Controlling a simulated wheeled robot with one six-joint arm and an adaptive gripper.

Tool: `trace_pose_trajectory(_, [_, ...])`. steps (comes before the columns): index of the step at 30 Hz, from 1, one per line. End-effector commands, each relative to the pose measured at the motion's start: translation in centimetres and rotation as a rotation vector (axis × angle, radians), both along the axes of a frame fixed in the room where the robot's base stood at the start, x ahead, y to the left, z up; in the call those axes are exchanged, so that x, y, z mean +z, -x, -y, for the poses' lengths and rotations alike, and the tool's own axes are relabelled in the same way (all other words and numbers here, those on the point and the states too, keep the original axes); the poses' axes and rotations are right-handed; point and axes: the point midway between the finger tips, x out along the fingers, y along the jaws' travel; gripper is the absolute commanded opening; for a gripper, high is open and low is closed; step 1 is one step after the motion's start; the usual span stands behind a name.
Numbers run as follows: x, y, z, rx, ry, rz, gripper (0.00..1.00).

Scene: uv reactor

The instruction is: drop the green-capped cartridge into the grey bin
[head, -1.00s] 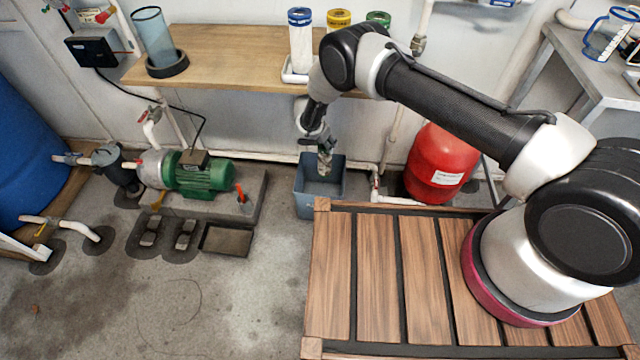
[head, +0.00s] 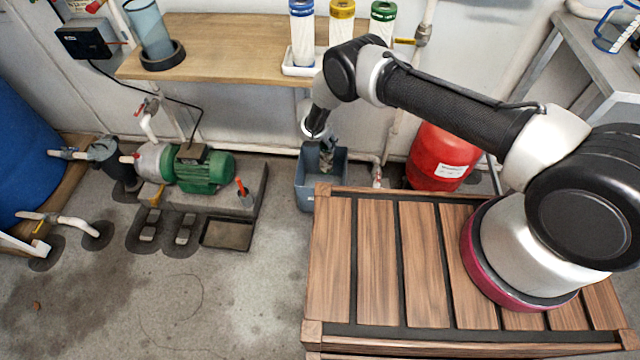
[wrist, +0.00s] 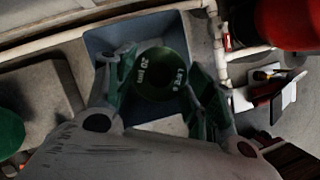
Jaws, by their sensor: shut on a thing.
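My gripper (head: 325,148) points down at the mouth of the grey-blue bin (head: 318,198), which stands on the floor behind the wooden deck. In the wrist view, my gripper (wrist: 160,72) is shut on a green-capped cartridge (wrist: 160,78); its round dark green cap with pale lettering faces the camera. The bin's wall (wrist: 104,42) shows behind and around the fingers there. The cartridge's body is hidden below its cap, so how deep it hangs in the bin is hard to tell. Another green-capped cartridge (head: 382,24) stands on the shelf.
A blue-capped cartridge (head: 302,35) and a yellow-capped one (head: 341,22) stand on the wooden shelf (head: 220,50) above the bin. A red tank (head: 437,158) is right of the bin, a green pump (head: 203,170) left. The slatted deck (head: 375,265) lies in front.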

Motion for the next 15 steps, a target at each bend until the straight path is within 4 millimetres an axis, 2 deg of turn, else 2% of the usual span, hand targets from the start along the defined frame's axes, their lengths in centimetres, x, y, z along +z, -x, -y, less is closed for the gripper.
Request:
trace_pose_trajectory(7, [-0.07,-0.01,0.0,0.0,0.0,0.0,0.13])
trace_pose_trajectory(8, [-0.06,0.0,0.0,0.0,0.0,0.0,0.55])
trace_pose_trajectory(12, [-0.06,0.0,0.0,0.0,0.0,0.0,0.79])
trace_pose_trajectory(15, [-0.06,0.0,0.01,0.0,0.0,0.0,0.79])
